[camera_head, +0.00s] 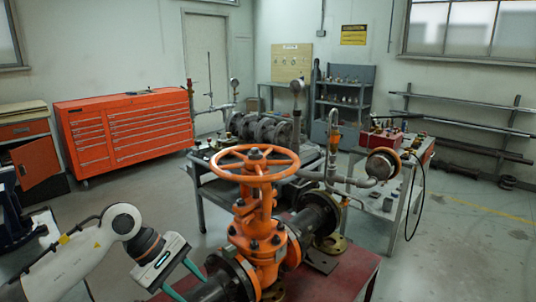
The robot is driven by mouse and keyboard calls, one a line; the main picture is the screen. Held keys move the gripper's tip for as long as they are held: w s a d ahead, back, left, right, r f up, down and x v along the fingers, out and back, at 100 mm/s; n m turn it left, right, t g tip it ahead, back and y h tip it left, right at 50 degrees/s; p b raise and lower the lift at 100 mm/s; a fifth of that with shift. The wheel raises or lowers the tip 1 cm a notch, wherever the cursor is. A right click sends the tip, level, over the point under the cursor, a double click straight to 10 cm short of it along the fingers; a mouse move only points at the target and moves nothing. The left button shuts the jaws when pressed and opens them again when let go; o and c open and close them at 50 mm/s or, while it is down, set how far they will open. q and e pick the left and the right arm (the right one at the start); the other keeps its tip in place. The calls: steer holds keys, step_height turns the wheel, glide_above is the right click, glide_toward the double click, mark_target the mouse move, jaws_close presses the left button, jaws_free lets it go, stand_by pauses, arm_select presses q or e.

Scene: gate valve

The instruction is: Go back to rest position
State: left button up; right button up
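The gate valve has an orange handwheel (254,163) on top of an orange valve body (262,235). It stands upright on a red-topped table (335,278), with dark flanged pipe (310,222) on its far right side. My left gripper (195,283) is at the lower left, in front of and to the left of the valve, below the handwheel. Its two teal fingers are spread apart, and I see nothing held between them. It is clear of the handwheel; whether it touches the dark pipe end beside it I cannot tell. My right gripper is not in view.
A workbench (215,195) with pipe fittings stands behind the valve. A cart (385,210) with a gauge and a hanging hose is to the right. An orange tool cabinet (125,130) and grey shelf (345,100) line the back. The floor at right (460,240) is clear.

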arm_select(q)
steer(key=s+d+r+n+t+h, duration=0.2)
steer(key=d+r+n+t+h, duration=0.15)
steer(key=d+n+h, duration=0.35)
steer(key=s+d+r+n+t+h, duration=0.2)
steer(key=d+r+n+h, duration=0.3)
steer(key=d, duration=0.3)
steer(key=w+a+n+t+y, duration=0.3)
steer(key=a+n+t+y, duration=0.4)
steer(key=n+t, duration=1.1)
steer(key=s+a+f+n+g+y, duration=0.2)
steer(key=a+f+n+g+y, duration=0.35)
steer(key=n, duration=0.45)
steer(key=s+a+f+n+g+y, duration=0.2)
steer(key=a+f+n+g+y, duration=0.15)
steer(key=f+n+y, duration=0.45)
steer(key=s+a+f+n+g+h, duration=0.1)
steer(key=s+f+n+g, duration=0.6)
steer(key=s, duration=0.4)
steer(key=s+a+f+n+g+h, duration=0.1)
steer(key=s+f+n+g, duration=0.4)
steer(key=s+f, duration=0.5)
step_height(320, 180, down, 26)
steer(key=s, duration=0.2)
steer(key=s+a+f+m+g, duration=0.1)
steer(key=s+a+f+g, duration=0.1)
steer(key=s+f, duration=1.2)
steer(key=shift+s+a+f, duration=0.15)
steer(key=shift+s+a, duration=0.15)
steer(key=shift+s, duration=0.8)
